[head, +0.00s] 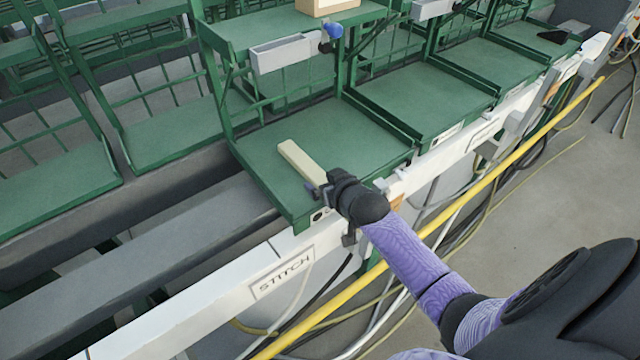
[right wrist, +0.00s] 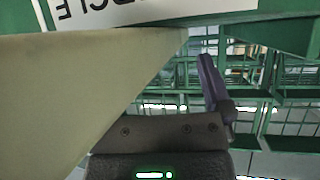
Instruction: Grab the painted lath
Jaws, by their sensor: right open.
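The painted lath (head: 299,159) is a cream, straight bar over the green tray (head: 265,140) in the head view. Its near end is at my right gripper (head: 317,189), which is open. In the right wrist view the lath (right wrist: 85,85) fills the left side, close to the camera. One dark finger (right wrist: 213,85) shows to the right of it; the other finger is hidden there. I cannot tell whether a finger touches the lath. My left gripper is not in view.
Green trays with wire-mesh backs stand in a row, with a grey bin (head: 290,52) above. A white rail (head: 215,302) labelled STITCH and a yellow pipe (head: 470,190) run along the front. Cables hang below. A blue knob (head: 333,30) sits by the bin.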

